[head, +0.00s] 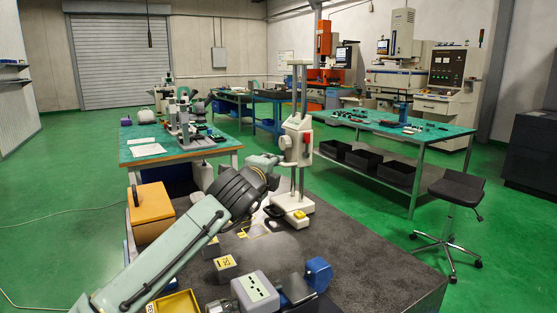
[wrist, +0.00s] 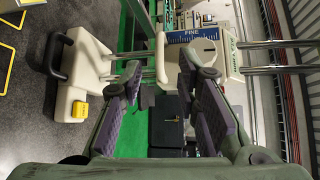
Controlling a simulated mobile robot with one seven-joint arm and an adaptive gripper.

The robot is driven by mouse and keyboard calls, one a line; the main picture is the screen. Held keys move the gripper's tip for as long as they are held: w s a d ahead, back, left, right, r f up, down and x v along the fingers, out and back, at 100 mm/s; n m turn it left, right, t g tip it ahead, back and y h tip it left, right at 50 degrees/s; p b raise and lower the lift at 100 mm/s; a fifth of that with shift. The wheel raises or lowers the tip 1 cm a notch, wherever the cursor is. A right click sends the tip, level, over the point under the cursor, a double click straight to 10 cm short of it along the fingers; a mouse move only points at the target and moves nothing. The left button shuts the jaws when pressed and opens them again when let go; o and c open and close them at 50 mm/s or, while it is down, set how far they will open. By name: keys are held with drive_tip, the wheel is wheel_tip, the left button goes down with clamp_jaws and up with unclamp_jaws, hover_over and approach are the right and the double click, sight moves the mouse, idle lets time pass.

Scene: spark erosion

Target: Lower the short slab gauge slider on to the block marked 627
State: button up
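The slab gauge (head: 300,142) stands upright on the dark granite slab, with a white base, twin columns and a pale slider (head: 299,139) partway up. In the wrist view the gauge lies sideways; its slider (wrist: 195,50) carries a blue scale reading FINE and sits beyond my fingers, towards the upper right. My gripper (wrist: 165,98) is open, with purple-grey pads and nothing seen between them. In the head view it (head: 268,168) is just left of the columns; contact cannot be told. A yellow-topped block (head: 226,263) lies on the slab; its marking is too small to read, so I cannot identify block 627.
A grey block (head: 255,292) and a blue fixture (head: 318,273) stand at the slab's front. A yellow tray (head: 178,304) and an orange box (head: 152,210) are left. A stool (head: 452,192) stands right of the slab. The slab's right side is clear.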

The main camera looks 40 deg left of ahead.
sight(290, 140)
drive_tip(key=p+x, duration=0.2)
drive_tip(key=x, duration=0.5)
drive_tip(key=shift+w, duration=0.15)
drive_tip(key=shift+f, duration=0.15)
drive_tip(key=shift+c, duration=0.5)
clamp_jaws()
drive_tip(key=shift+f, duration=0.1)
